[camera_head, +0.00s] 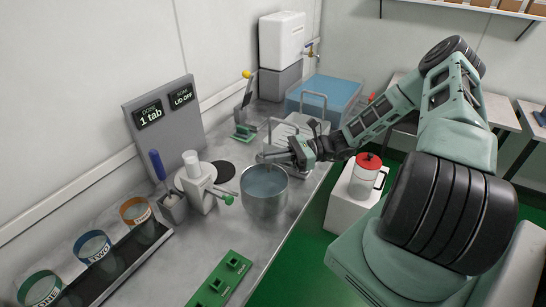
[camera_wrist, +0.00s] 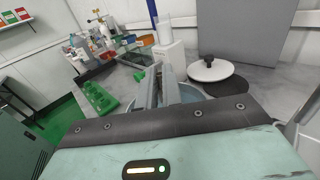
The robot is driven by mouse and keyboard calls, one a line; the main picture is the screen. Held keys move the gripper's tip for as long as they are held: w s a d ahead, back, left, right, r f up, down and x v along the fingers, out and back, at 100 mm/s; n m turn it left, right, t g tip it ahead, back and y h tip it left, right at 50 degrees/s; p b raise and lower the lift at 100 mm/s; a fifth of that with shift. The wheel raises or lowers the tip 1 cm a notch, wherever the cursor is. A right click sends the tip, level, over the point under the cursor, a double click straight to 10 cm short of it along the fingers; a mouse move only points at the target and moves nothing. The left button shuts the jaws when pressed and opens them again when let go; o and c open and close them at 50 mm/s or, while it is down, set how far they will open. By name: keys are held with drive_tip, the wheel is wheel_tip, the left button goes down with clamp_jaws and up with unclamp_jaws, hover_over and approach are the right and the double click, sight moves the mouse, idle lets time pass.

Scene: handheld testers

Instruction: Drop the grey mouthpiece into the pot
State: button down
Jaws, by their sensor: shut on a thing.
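The pot (camera_head: 263,205) is a round metal vessel with bluish liquid in it, standing on the grey counter. My gripper (camera_head: 266,157) reaches in from the right, with its fingertips over the pot's far rim area. It is shut on a small grey thing, which I take as the mouthpiece; the fingers mostly hide it. In the wrist view, my gripper's fingers (camera_wrist: 160,82) are close together above the pot (camera_wrist: 188,94), whose bluish inside shows beside them. The held thing's exact height above the liquid cannot be told.
A white device with a green knob (camera_head: 199,185) stands left of the pot. A white lid with a black knob (camera_wrist: 208,69) lies behind. Cups marked ONE, TWO and THREE (camera_head: 138,212) stand in a rack. A green tray (camera_head: 220,279) lies in front; a red-lidded jug (camera_head: 367,178) stands right.

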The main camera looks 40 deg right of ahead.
sight(270, 168)
drive_tip(key=shift+f+b, duration=1.5)
drive_tip(key=shift+f, duration=0.45)
drive_tip(key=shift+r, duration=0.1)
drive_tip(key=c, duration=1.5)
unclamp_jaws()
drive_tip(key=b+v, duration=0.2)
drive_tip(key=v, duration=1.5)
drive_tip(key=shift+s+d+b, duration=0.15)
drive_tip(key=shift+d+b, duration=0.05)
drive_tip(key=shift+b, duration=0.1)
